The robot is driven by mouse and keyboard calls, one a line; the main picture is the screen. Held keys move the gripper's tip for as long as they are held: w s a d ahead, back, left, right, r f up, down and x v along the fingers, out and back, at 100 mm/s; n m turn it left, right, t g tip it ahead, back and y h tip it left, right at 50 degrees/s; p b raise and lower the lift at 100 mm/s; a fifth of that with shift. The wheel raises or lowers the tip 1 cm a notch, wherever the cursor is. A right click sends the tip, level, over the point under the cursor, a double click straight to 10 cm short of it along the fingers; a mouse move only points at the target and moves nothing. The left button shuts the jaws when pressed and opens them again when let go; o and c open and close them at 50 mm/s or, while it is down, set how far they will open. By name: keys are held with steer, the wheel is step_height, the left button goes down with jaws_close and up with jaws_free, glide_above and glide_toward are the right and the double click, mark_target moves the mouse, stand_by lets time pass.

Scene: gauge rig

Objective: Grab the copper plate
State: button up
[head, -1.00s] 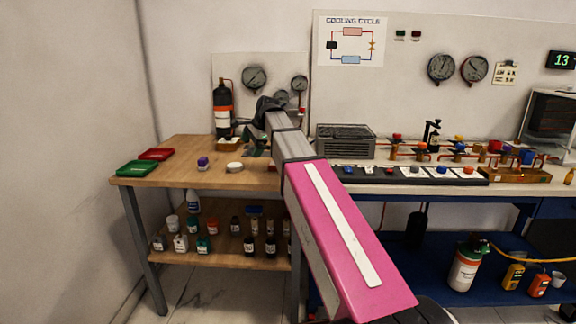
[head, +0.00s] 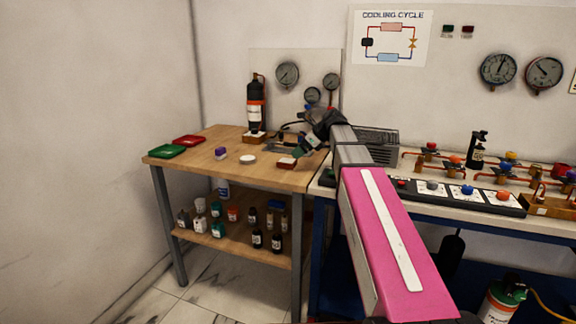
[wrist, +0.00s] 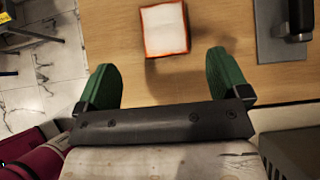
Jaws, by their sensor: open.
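A small square block with a pale top and orange-red sides (wrist: 165,28) lies flat on the wooden bench; it looks like the copper plate, though its pale top leaves this unsure. In the head view it seems to be the reddish block (head: 286,163) near the bench's right end. My gripper (wrist: 161,62) has its two green fingers spread wide with nothing between them. The block lies just beyond the fingertips, roughly centred on the gap and apart from them. In the head view my gripper (head: 305,150) is just above and right of the block.
A white round disc (head: 248,160), a purple-topped item (head: 221,153) and green (head: 166,151) and red (head: 189,140) trays lie to the left. A grey metal stand (wrist: 280,30) is right of the block. A black cylinder (head: 256,100) stands behind.

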mark_target(287, 161)
steer(key=x, duration=0.8)
steer(key=shift+w+d, duration=0.15)
steer(key=shift+w, duration=0.1)
steer(key=c, duration=1.3)
